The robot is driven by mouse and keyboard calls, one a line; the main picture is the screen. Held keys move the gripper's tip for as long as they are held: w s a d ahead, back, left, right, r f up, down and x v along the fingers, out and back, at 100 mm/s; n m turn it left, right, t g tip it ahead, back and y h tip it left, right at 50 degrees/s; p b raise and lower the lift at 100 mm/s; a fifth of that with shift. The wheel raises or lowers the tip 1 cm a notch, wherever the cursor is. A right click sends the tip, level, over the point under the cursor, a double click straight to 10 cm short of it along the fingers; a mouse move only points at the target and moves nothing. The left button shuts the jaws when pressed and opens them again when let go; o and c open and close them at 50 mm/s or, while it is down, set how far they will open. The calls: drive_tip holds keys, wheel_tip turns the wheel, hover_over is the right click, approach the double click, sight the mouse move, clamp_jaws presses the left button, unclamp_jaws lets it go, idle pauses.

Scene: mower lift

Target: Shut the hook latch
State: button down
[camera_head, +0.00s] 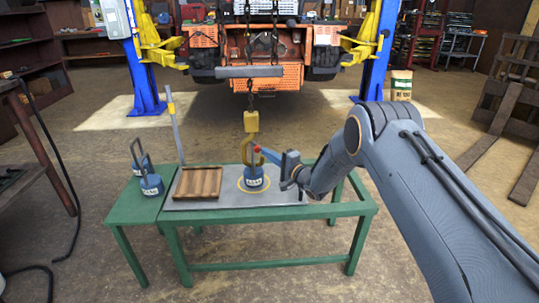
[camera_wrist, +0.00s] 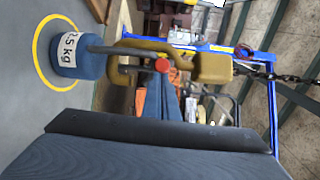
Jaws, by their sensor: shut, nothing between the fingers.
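The yellow crane hook (camera_head: 243,150) hangs below its yellow block (camera_head: 251,121) on a chain. The hook also shows in the wrist view (camera_wrist: 122,74), lying sideways there. A blue weight (camera_head: 254,178) stands on the bench with its grey handle at the hook; it is marked kg in the wrist view (camera_wrist: 68,55). A red knob (camera_wrist: 162,65) shows at the hook's mouth, apparently on the latch; whether the latch is closed is unclear. My gripper (camera_wrist: 166,85) is shut and empty, its blue fingertips at or very near the red knob; contact cannot be told.
The green bench (camera_head: 270,212) carries a grey plate with a yellow ring around the weight. A thin grey post (camera_head: 175,125) rises behind. An orange machine (camera_head: 275,70) is between blue lift posts.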

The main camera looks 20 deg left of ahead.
drive_tip(key=b, duration=0.1)
drive_tip(key=a+m+y+b, duration=0.1)
drive_tip(key=b, duration=0.1)
drive_tip(key=shift+s+a+f+t, duration=0.1)
drive_tip(key=shift+s+f+t, duration=0.15)
drive_tip(key=shift+f+t, duration=0.1)
drive_tip(key=shift+a+r, duration=0.1)
